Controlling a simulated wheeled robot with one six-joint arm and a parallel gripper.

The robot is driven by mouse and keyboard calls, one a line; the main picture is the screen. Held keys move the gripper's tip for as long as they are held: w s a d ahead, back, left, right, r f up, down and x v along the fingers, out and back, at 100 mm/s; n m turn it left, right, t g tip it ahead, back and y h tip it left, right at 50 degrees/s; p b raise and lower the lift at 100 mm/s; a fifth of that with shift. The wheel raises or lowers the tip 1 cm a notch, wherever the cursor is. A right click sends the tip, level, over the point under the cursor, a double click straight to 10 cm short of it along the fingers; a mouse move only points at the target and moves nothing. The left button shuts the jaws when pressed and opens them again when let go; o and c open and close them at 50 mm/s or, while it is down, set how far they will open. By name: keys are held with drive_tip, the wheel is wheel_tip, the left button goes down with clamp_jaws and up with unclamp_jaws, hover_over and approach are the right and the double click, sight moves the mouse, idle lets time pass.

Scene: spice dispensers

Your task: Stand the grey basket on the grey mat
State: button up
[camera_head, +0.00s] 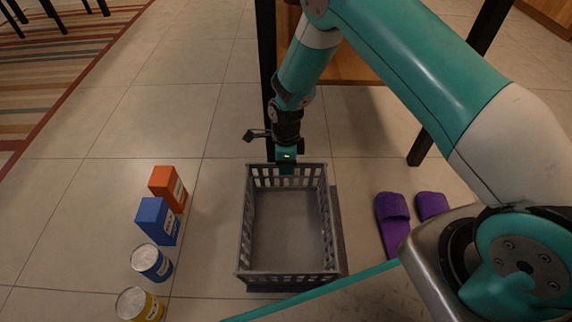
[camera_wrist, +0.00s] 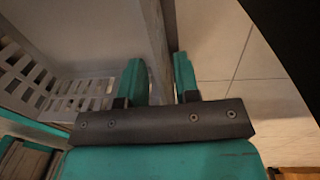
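The grey basket (camera_head: 244,225) stands upright, open side up, in the middle of the head view. It has slatted walls and looks empty. My gripper (camera_head: 287,170) points down at its far wall. In the wrist view my gripper (camera_wrist: 160,80) has one teal finger on each side of the basket wall (camera_wrist: 156,35), close against it, and looks shut on it. The slatted side of the basket shows at left there. A dark grey strip (camera_head: 337,225) along the basket's right side looks like the grey mat's edge, mostly hidden under the basket; it could be shadow.
Left of the basket stand an orange box (camera_head: 168,188), a blue box (camera_head: 157,220), a blue can (camera_head: 151,262) and a yellow can (camera_head: 138,304). Purple slippers (camera_head: 393,222) lie to the right. Dark furniture legs (camera_head: 266,60) stand behind.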

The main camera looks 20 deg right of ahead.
drive_tip(key=s+a+r+n+y+p, duration=0.1)
drive_tip(key=r+n+p, duration=0.15)
drive_tip(key=r, duration=0.75)
drive_tip(key=s+a+r+n+p, duration=0.15)
drive_tip(key=r+n, duration=0.25)
drive_tip(key=r, duration=0.5)
drive_tip(key=s+r+n+y+p, duration=0.15)
drive_tip(key=r+n, duration=0.25)
drive_tip(key=r, duration=0.6)
drive_tip(key=s+r+n, duration=0.7)
drive_tip(key=s+n, duration=0.2)
drive_tip(key=s, duration=0.2)
drive_tip(key=s+r+n+t+y, duration=0.1)
drive_tip(key=s+r+n, duration=0.6)
drive_tip(key=s+n, duration=0.2)
drive_tip(key=shift+s+d+r+p, duration=0.35)
drive_tip(key=shift+s+d+r, duration=0.05)
drive_tip(key=shift+s, duration=0.55)
wheel_tip(320, 180, up, 53)
drive_tip(key=p, duration=5.3)
drive_tip(key=shift+r, duration=0.1)
